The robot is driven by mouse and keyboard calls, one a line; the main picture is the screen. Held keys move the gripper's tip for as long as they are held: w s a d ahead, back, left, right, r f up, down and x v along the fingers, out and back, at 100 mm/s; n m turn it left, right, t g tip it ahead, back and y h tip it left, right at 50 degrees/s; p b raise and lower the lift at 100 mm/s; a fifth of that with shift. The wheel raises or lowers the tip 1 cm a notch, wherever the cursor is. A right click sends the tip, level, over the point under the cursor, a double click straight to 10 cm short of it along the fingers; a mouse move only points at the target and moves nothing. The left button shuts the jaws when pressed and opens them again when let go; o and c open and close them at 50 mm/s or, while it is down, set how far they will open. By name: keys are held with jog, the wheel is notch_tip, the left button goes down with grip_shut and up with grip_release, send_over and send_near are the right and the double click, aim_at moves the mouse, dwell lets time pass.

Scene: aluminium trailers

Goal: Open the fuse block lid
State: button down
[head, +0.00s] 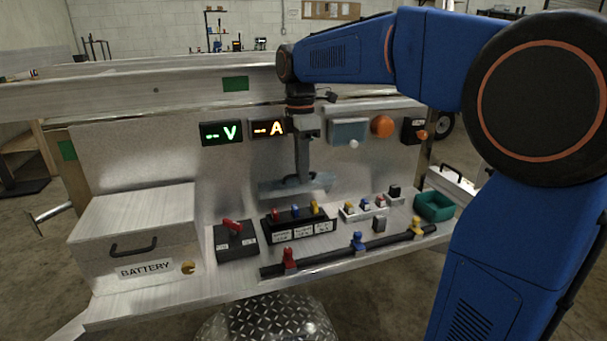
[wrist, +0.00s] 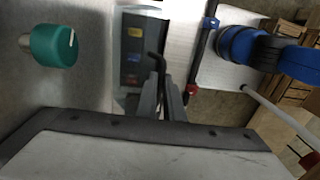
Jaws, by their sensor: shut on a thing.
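The fuse block (head: 298,231) is a black block with white labels and red, blue and yellow fuses on the bench shelf. Its clear bluish lid (head: 318,188) shows above and behind the fuses, raised off the block's top. My gripper (head: 302,178) points down from above and is shut on the lid's dark handle (head: 290,179). In the wrist view, the gripper fingers (wrist: 165,92) meet at the black handle (wrist: 152,66), and the labelled fuse block (wrist: 133,48) shows beyond. The fingers hide part of the lid, so its exact tilt is hard to tell.
A battery box (head: 140,235) and a red-handled switch (head: 234,238) stand to the left. Small fuses (head: 365,207) and a green tray (head: 434,206) lie to the right. A black bar (head: 330,256) with coloured clamps runs in front. Meters (head: 222,132) hang behind.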

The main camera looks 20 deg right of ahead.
jog(key=shift+w+f, duration=0.15)
jog(key=c, duration=1.9)
grip_release()
notch_tip(320, 180, up, 18)
jog(key=w, duration=0.1)
jog(key=shift+w+f, duration=0.2)
jog(key=shift+f, duration=0.05)
